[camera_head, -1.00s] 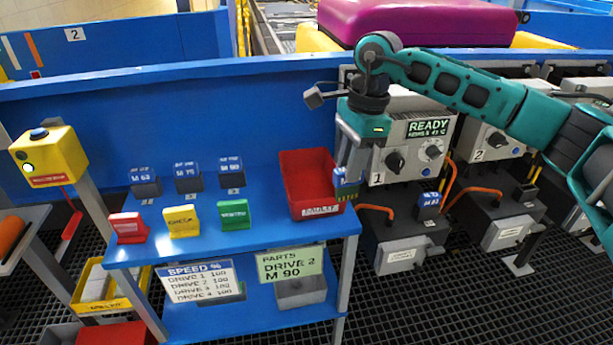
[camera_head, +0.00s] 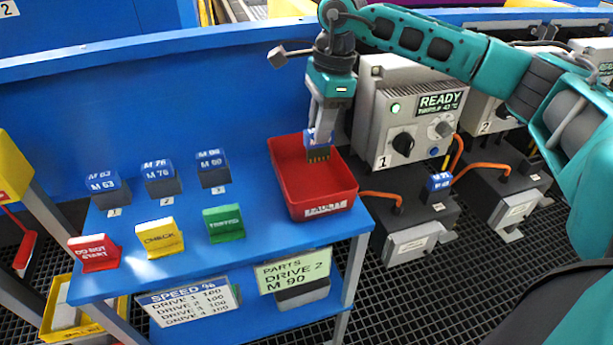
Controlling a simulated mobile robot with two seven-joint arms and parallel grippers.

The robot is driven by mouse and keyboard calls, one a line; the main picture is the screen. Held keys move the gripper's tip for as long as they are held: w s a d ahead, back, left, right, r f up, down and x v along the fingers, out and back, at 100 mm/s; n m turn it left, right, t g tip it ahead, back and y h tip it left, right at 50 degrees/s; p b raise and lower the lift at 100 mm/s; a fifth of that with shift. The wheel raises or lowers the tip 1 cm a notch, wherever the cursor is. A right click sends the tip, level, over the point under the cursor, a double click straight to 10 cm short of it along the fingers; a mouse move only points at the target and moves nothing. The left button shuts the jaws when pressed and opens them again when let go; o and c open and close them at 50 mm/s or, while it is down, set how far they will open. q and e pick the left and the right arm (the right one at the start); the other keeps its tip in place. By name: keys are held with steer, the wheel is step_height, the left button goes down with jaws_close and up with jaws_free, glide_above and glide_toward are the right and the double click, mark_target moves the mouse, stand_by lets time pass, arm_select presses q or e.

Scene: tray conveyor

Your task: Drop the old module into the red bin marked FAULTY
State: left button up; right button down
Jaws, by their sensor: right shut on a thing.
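My right gripper (camera_head: 321,128) points down over the red bin (camera_head: 330,192), near its back right part. It is shut on a small module (camera_head: 318,150) with a blue top and a dark lower part with yellowish contacts. The module hangs upright at about the height of the bin's rim; I cannot tell how far it is inside. The bin stands at the right end of the blue table and looks empty. The white label on its front is too small to read surely. My left gripper is not in view.
Three modules, M 63 (camera_head: 105,188), M 76 (camera_head: 162,178) and M 90 (camera_head: 213,170), stand on the blue table (camera_head: 270,242). Red, yellow and green signs (camera_head: 224,223) stand in front. Drive 1 (camera_head: 415,110) is just right of the bin, with orange cables (camera_head: 380,195).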

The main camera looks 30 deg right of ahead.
steer(key=shift+f+b, duration=0.4)
steer(key=shift+f, duration=0.5)
steer(key=shift+f+b, duration=0.5)
steer(key=shift+f, duration=0.2)
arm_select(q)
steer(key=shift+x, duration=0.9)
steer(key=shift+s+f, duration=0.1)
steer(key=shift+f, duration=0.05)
arm_select(e)
steer(key=c, duration=1.3)
jaws_free()
steer(key=shift+r, duration=0.1)
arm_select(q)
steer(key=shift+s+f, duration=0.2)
arm_select(e)
steer(key=o, duration=0.4)
arm_select(q)
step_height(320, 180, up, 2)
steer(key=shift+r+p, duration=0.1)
steer(key=shift+p, duration=1.05)
arm_select(e)
step_height(320, 180, up, 13)
steer(key=d, duration=0.2)
steer(key=shift+s, duration=0.2)
